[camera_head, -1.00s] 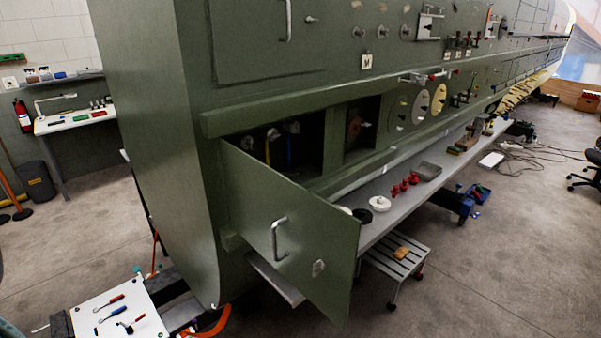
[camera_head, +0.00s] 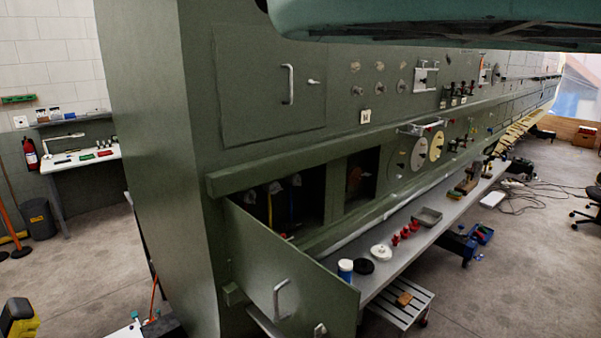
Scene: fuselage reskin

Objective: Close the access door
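The green access door (camera_head: 265,262) stands open, swung out from the fuselage side toward the camera. Its left edge is by the left side of the dark opening (camera_head: 312,185). A metal handle (camera_head: 281,299) is on its outer face, and a small latch (camera_head: 320,330) shows near the bottom of the picture. The door's lower part is cut off by the frame. Inside the opening, grey fittings and blue and yellow lines show. My gripper is not in view.
A long grey bench (camera_head: 405,255) runs along the fuselage right of the door, with a white-and-blue can (camera_head: 345,270), a black ring (camera_head: 363,267) and red parts on it. A step stool (camera_head: 400,312) stands below. A yellow-and-black object (camera_head: 18,320) is at bottom left. Floor at right is largely open.

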